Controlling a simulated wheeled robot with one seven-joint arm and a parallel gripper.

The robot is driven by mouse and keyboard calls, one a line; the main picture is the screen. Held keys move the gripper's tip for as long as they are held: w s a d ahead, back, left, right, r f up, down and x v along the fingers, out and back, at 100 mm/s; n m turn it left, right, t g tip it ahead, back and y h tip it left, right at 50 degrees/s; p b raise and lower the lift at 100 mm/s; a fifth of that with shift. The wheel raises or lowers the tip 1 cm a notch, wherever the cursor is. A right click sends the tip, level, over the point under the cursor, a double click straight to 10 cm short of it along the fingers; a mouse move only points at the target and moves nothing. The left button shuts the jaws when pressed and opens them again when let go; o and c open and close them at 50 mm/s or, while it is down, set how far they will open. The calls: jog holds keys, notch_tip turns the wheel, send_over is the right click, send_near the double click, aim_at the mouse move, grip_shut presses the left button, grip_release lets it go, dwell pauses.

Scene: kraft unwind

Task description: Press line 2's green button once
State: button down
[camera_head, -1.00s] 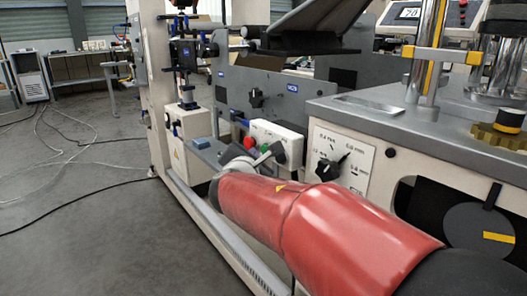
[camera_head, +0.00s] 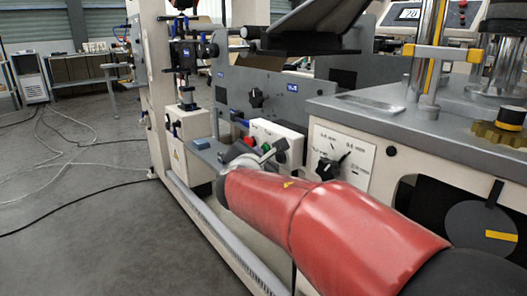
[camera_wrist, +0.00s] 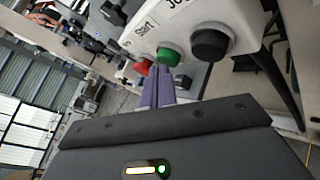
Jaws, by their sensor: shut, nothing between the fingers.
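The green button (camera_wrist: 168,55) sits on a white control box (camera_wrist: 150,25), between a red button (camera_wrist: 143,67) and a black one (camera_wrist: 209,45). My gripper (camera_wrist: 163,72) is shut with its purple fingers together and nothing held. In the wrist view its tips lie just below the green button, close to its lower edge; I cannot tell whether they touch it. In the head view the control box (camera_head: 288,133) stands beyond my red arm, my gripper (camera_head: 268,152) is in front of it, and the buttons are mostly hidden.
A panel with a dark dial (camera_head: 328,168) is right of the control box. A grey machine plate (camera_head: 225,88) with a black knob rises behind it. Cables lie on the open floor (camera_head: 90,190) at left.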

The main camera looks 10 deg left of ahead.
jog(key=shift+w+d, duration=0.2)
jog(key=shift+w, duration=0.05)
dwell(0.6)
jog(key=shift+s+a, duration=0.55)
jog(key=shift+s, duration=0.15)
jog(key=shift+s+a, duration=1.65)
jog(key=shift+s, duration=0.25)
